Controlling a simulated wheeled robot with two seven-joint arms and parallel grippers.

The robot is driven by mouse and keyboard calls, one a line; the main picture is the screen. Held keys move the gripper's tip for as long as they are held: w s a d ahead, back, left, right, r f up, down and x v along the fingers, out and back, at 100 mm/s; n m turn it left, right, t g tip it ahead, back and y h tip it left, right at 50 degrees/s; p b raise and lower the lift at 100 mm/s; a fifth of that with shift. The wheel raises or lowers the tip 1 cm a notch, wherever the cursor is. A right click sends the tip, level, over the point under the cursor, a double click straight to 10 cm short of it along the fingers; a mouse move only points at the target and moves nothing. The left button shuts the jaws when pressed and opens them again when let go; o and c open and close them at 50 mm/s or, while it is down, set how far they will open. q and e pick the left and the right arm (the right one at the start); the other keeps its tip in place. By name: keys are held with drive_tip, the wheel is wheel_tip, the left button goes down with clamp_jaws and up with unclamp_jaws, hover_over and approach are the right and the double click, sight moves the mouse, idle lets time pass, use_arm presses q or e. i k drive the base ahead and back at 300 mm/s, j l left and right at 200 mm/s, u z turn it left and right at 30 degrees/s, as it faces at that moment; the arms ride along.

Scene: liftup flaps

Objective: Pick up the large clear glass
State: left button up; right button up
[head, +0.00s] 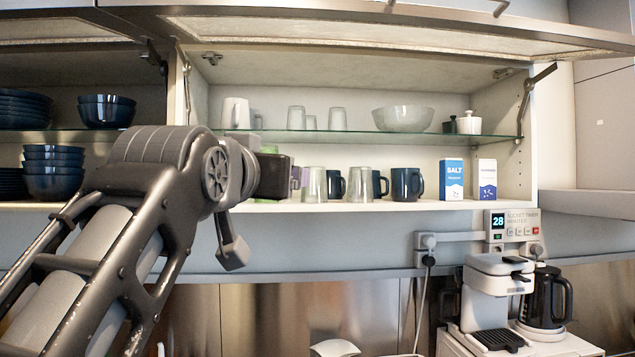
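Clear glasses stand upright on the lower cabinet shelf. One clear glass (315,186) is just right of my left gripper, and another clear glass (359,185) stands further right between dark mugs. Smaller-looking clear glasses (296,118) and (337,119) stand on the glass shelf above. I cannot tell for certain which is the large one. My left gripper (283,177) reaches into the lower shelf at its left part. Its fingertips are not clear, and whether it is open or shut cannot be told. My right gripper is not in view.
Dark blue mugs (407,184), a salt box (452,179) and another box (485,179) stand to the right. The glass shelf (380,135) is close above, with a bowl (403,118) on it. The flap (400,32) is raised. A coffee machine (490,290) stands below.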

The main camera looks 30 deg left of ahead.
sight(316, 192)
drive_tip(key=i+j, duration=0.35)
drive_tip(key=i, duration=0.15)
drive_tip(key=i+j, duration=0.35)
drive_tip(key=i, duration=0.2)
